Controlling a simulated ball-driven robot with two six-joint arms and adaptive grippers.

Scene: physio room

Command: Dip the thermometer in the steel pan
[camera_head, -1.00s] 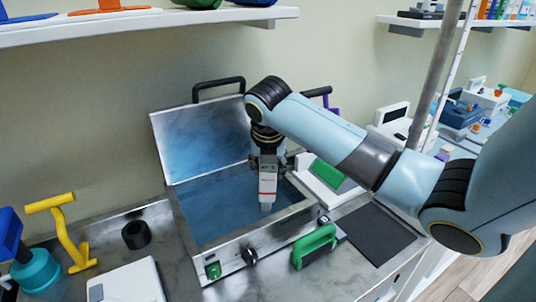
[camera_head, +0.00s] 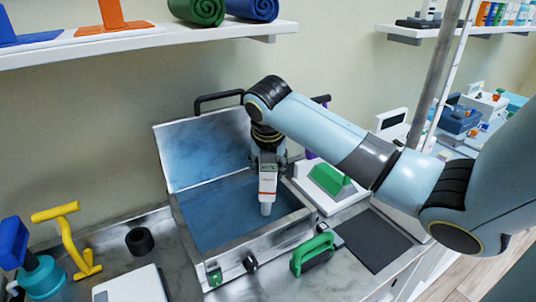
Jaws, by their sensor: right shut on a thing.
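The steel pan (camera_head: 188,243) is an open rectangular bath on the counter, with blue water inside and its lid (camera_head: 203,155) raised at the back. My right gripper (camera_head: 267,165) points down over the right part of the pan. It is shut on the thermometer (camera_head: 267,185), a white upright body with a grey lower end. The lower end is over or at the blue water; I cannot tell whether it touches. My left gripper is not in view.
A green-handled block (camera_head: 313,252) stands right of the pan's front, beside a dark mat (camera_head: 373,238). A black ring (camera_head: 138,240), a yellow handle tool (camera_head: 70,240) and a white box (camera_head: 130,286) are at left. A shelf (camera_head: 150,42) hangs above.

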